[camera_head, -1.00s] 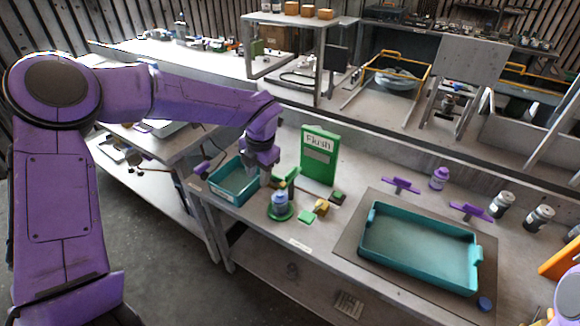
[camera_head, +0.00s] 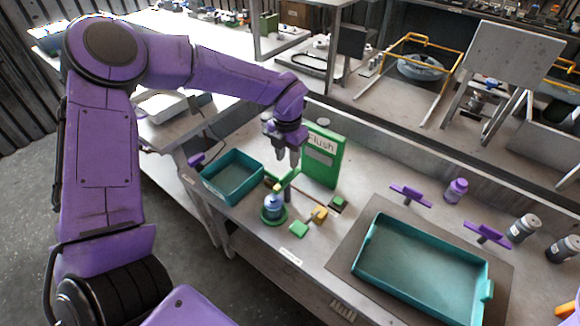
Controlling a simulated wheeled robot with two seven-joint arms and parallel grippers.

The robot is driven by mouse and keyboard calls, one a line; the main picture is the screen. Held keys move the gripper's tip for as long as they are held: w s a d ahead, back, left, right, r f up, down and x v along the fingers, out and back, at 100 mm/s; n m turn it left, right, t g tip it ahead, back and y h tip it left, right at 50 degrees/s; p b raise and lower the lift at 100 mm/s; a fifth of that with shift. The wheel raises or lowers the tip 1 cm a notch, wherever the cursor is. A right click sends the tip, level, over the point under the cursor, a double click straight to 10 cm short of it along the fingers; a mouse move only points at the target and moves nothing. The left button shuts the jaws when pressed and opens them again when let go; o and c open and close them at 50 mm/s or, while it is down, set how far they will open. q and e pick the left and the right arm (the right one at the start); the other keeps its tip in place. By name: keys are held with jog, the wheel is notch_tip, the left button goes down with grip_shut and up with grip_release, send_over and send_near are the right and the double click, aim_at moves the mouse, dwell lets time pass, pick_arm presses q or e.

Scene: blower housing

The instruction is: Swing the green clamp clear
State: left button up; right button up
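The green clamp (camera_head: 287,181) is a small bar on a post, slanting over the blower housing, a small blue rounded part (camera_head: 273,203) on a round green base. The clamp's lower left end reaches above the blue part. My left gripper (camera_head: 288,164) points down just above the clamp's upper right end, in front of the green "Flush" board. Its two fingers look apart, with nothing seen between them. I cannot tell whether a fingertip touches the clamp. My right gripper is out of view.
A teal bin (camera_head: 233,196) stands left of the clamp. The "Flush" board (camera_head: 325,158) stands close behind. Small green and yellow parts (camera_head: 319,214) lie to the right. A large teal tray (camera_head: 369,234), purple brackets (camera_head: 411,195) and bottles are farther right.

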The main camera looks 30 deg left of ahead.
aim_at(287, 174)
pick_arm(q)
jog(key=f, duration=0.3)
jog(key=f+p, duration=0.1)
jog(key=f, duration=0.2)
jog(key=shift+w+a+f, duration=0.15)
jog(key=shift+a+f, duration=0.05)
jog(key=shift+f, duration=0.15)
grip_shut()
